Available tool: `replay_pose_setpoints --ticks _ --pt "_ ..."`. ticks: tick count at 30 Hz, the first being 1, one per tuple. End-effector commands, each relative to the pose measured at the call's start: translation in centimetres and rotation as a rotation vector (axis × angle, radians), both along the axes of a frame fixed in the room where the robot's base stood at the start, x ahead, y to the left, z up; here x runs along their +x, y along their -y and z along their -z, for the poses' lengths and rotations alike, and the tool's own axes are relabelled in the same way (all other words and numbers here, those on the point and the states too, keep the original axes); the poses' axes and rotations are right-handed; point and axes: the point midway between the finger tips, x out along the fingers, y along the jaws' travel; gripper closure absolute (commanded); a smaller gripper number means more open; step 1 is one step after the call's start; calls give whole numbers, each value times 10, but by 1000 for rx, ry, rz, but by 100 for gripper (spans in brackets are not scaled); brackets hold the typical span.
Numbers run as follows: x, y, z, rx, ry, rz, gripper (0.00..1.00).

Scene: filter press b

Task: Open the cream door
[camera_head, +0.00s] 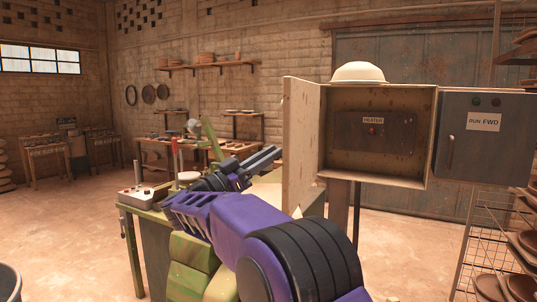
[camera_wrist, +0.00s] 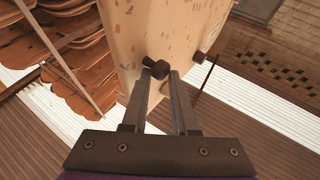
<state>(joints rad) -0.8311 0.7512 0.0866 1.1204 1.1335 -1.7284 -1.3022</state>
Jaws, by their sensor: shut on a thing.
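The cream door (camera_head: 302,145) stands swung out to the left of its cream cabinet (camera_head: 428,135), so the cabinet's inside shows, with a dark panel (camera_head: 373,132) labelled HEATER. My gripper (camera_head: 272,155) is at the door's far left side in the head view. In the wrist view the cream door (camera_wrist: 190,25) fills the top middle. The fingertips of my gripper (camera_wrist: 161,78) are closed on a dark handle (camera_wrist: 156,66) on its outer face. A second dark stub of the handle shows to the right. In the head view the door hides the handle.
A pale domed helmet (camera_head: 358,73) sits on the cabinet. A grey door (camera_head: 484,138) labelled RUN FWD stands at the right. A green bench (camera_head: 152,212) with a control box (camera_head: 138,196) is left of my arm. Racks of clay plates (camera_head: 497,285) stand at the right edge.

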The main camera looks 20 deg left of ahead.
Motion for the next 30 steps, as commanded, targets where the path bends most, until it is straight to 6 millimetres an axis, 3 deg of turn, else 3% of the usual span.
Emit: replay_pose_setpoints --ticks 1,6,16,30 --pt "9 3 12 -7 -25 0 68" --pt "9 3 13 -7 -27 -1 42" --pt "1 -5 18 -5 -27 -9 42" --pt "-78 -67 49 -4 -6 -5 42"
